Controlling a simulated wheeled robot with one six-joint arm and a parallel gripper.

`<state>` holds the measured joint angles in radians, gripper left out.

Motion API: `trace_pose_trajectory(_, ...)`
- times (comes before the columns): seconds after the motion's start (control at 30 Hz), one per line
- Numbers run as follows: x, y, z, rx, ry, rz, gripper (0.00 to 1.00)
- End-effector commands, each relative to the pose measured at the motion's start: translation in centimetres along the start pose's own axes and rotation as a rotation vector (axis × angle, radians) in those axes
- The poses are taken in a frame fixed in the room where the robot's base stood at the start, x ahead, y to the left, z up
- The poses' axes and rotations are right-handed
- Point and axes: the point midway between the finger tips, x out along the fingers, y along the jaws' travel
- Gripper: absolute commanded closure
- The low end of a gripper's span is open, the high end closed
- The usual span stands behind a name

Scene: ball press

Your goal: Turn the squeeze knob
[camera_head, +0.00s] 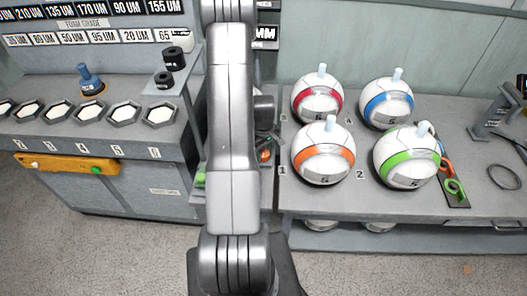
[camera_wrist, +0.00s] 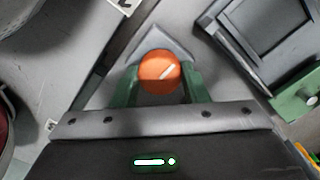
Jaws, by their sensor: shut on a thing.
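The squeeze knob is a round orange knob with a white line (camera_wrist: 160,72), at the upper middle of the wrist view. Its white line points up and to the right. My gripper (camera_wrist: 158,84) has its green fingers on either side of the knob and is shut on it. In the head view a small part of an orange piece (camera_head: 265,155) shows just right of my arm; I cannot tell if it is the same knob. My arm hides most of the press and my gripper there.
Several striped balls, one with an orange stripe (camera_head: 323,152), stand on the right table (camera_head: 290,210). The left bench carries a row of hexagonal cups (camera_head: 125,112) and a blue-handled tool (camera_head: 91,80). In the wrist view a grey frame with a green block (camera_wrist: 296,104) lies close on the right.

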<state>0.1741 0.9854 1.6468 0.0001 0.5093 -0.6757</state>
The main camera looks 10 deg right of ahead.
Motion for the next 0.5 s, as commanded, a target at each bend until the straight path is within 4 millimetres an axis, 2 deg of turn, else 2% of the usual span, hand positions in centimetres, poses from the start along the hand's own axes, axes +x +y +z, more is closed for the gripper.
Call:
trace_pose_trajectory(0.27, 0.25, 0.02, -0.02, 0.084, 0.001, 0.001, 0.82)
trace_pose_trajectory(0.5, 0.38, 0.04, -0.04, 0.266, 0.002, 0.001, 0.82)
